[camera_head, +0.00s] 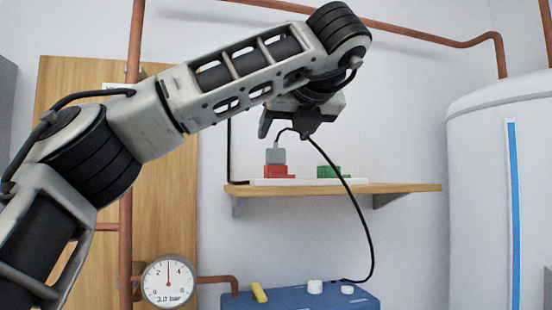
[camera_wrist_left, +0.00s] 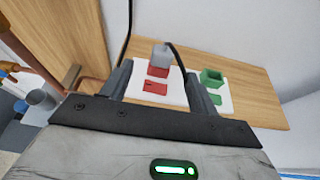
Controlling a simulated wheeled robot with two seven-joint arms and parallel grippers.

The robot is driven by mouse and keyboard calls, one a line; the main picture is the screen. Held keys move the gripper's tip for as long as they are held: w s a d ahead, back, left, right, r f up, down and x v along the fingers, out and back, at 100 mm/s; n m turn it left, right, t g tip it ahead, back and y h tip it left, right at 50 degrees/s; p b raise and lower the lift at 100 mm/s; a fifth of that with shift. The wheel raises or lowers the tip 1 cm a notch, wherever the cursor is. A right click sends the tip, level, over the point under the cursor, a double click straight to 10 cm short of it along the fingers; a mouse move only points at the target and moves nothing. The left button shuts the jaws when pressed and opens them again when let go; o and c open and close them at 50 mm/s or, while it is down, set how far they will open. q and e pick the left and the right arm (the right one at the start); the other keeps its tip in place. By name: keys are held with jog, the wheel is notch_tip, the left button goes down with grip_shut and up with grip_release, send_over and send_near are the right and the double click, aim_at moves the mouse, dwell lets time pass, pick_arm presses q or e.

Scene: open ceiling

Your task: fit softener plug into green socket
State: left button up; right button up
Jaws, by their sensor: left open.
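The grey plug (camera_head: 275,156) sits upright in the red socket (camera_head: 279,171) on the shelf. A black cable leaves its top. The green socket (camera_head: 328,171) is to the right on the same white base and looks empty in the left wrist view (camera_wrist_left: 212,78). My left gripper (camera_head: 287,126) is open and empty, above the plug and slightly to its right. In the left wrist view the plug (camera_wrist_left: 160,54) shows beyond and between the two fingers (camera_wrist_left: 160,84), not gripped. My right gripper is in neither view.
The wooden shelf (camera_head: 405,188) carries the sockets' white base (camera_head: 300,182). The black cable (camera_head: 357,205) loops down to a blue unit (camera_head: 300,300). A white tank (camera_head: 480,190) stands right; a pressure gauge (camera_head: 168,282) and copper pipes (camera_head: 126,240) are at left.

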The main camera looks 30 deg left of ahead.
aim_at(277, 148)
pick_arm(q)
jog(key=x, duration=0.3)
jog(key=shift+w+a+f, duration=0.1)
jog(key=shift+w+a, duration=0.1)
jog(key=x, duration=0.1)
jog(key=p+x, duration=0.1)
jog(key=x, duration=0.1)
jog(key=p+x, duration=0.1)
jog(key=shift+w+a, duration=0.2)
jog(key=shift+w, duration=0.25)
jog(key=shift+w+a, duration=0.2)
jog(key=shift+a, duration=0.05)
jog(key=shift+c, duration=0.3)
jog(key=c, duration=1)
